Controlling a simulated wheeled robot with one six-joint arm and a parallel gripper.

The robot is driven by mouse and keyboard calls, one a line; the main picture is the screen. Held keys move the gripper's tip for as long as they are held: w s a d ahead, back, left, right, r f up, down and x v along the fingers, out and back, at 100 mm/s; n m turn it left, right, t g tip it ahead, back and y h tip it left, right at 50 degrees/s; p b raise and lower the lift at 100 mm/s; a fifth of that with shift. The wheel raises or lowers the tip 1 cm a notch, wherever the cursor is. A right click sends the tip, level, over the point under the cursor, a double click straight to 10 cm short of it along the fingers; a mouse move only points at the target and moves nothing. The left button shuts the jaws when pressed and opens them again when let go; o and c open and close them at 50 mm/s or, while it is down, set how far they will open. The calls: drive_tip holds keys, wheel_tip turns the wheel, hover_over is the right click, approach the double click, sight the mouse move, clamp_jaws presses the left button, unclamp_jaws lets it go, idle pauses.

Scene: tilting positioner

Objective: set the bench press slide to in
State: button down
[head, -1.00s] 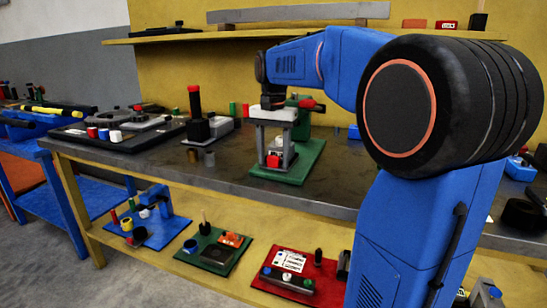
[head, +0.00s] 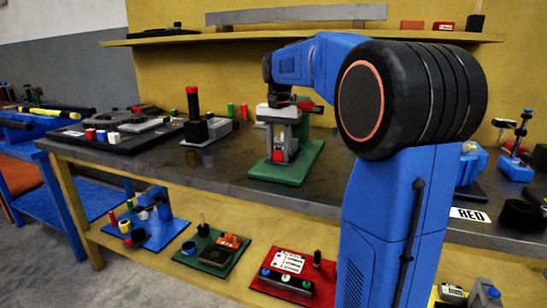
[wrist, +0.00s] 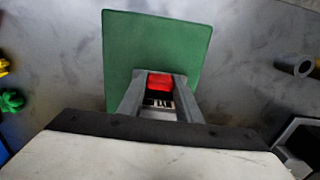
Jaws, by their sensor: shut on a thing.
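The bench press stands on a green base plate (head: 305,160) on the workbench, with a red part at its top right (head: 306,103). A red block (head: 279,156) sits low on it, near the front; I take this to be its slide. My gripper (head: 279,148) points down over the plate, its white body above and its two grey fingers on either side of the block. In the wrist view, the fingertips (wrist: 161,79) are shut on the red block (wrist: 160,84), with a striped black-and-white patch just below it. My gripper hides much of the press.
A black post with a red top (head: 193,100) stands left of the press. A dark tray (head: 75,140) with coloured pieces lies farther left. Blue devices (head: 515,168) stand at the right. Bare bench top lies left of the green plate.

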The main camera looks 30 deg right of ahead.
sight(282, 147)
drive_tip(key=w+d, duration=0.2)
drive_tip(key=shift+d, duration=0.3)
drive_tip(key=c, duration=1.3)
unclamp_jaws()
drive_tip(key=shift+r, duration=0.15)
wheel_tip(282, 147, up, 17)
drive_tip(key=shift+r, duration=0.1)
